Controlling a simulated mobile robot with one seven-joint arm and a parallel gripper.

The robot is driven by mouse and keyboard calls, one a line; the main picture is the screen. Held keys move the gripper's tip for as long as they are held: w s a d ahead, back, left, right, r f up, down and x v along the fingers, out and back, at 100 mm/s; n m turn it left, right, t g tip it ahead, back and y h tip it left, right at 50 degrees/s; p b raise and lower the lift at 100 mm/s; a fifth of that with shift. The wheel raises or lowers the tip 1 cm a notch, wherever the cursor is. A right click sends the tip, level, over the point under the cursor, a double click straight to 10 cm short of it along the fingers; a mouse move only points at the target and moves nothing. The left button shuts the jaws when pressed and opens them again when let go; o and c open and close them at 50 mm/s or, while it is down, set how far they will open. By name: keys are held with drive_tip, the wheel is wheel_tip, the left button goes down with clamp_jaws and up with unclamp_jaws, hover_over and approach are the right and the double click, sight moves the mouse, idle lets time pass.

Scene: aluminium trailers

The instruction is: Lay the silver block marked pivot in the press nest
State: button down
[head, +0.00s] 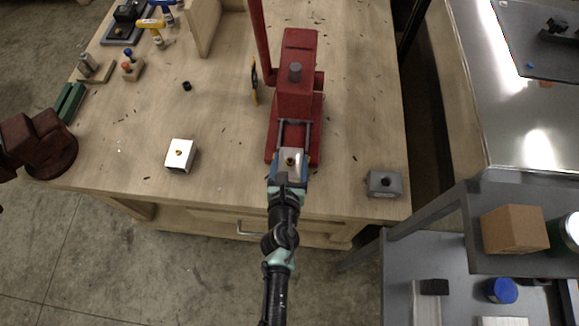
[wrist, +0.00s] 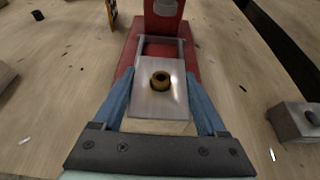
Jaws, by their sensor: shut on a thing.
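A silver block (head: 290,155) with a brass bushing in its top is gripped at the front of the red press (head: 296,90). The block also shows in the wrist view (wrist: 140,100), with no legible marking. My gripper (head: 290,162) is shut on it, one blue finger on each side. The block's far end lies at the press nest (wrist: 160,47), by its two side rails. I cannot tell whether its underside touches the nest. The near part of the block sits over the front of the red base.
A pale block (head: 180,155) with a brass bushing stands left on the bench. A grey block (head: 384,184) with a dark round fitting stands near the right front corner. The press's red lever (head: 261,40) rises at its left.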

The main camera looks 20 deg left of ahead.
sight(294, 138)
drive_tip(key=shift+w+a+f+b, duration=0.15)
drive_tip(key=shift+w+a+b, duration=0.2)
drive_tip(key=shift+w, duration=1.3)
drive_tip(key=shift+w+a+f+b, duration=0.1)
drive_tip(key=shift+w+a+b, duration=0.2)
drive_tip(key=shift+w, duration=1.3)
drive_tip(key=shift+w+a+f+b, duration=0.15)
drive_tip(key=shift+w+a+b, duration=0.2)
drive_tip(key=shift+w, duration=1.3)
unclamp_jaws()
drive_tip(key=shift+f, duration=0.1)
drive_tip(key=shift+s, duration=0.15)
drive_tip(key=shift+s+d+r+p, duration=0.1)
drive_tip(key=shift+s+r+p, duration=0.15)
drive_tip(key=shift+p, duration=0.25)
drive_tip(key=p+v, duration=0.5)
drive_tip(key=v, duration=0.5)
drive_tip(key=shift+s+r, duration=0.15)
drive_tip(key=shift+r, duration=0.05)
drive_tip(key=shift+v, duration=0.85)
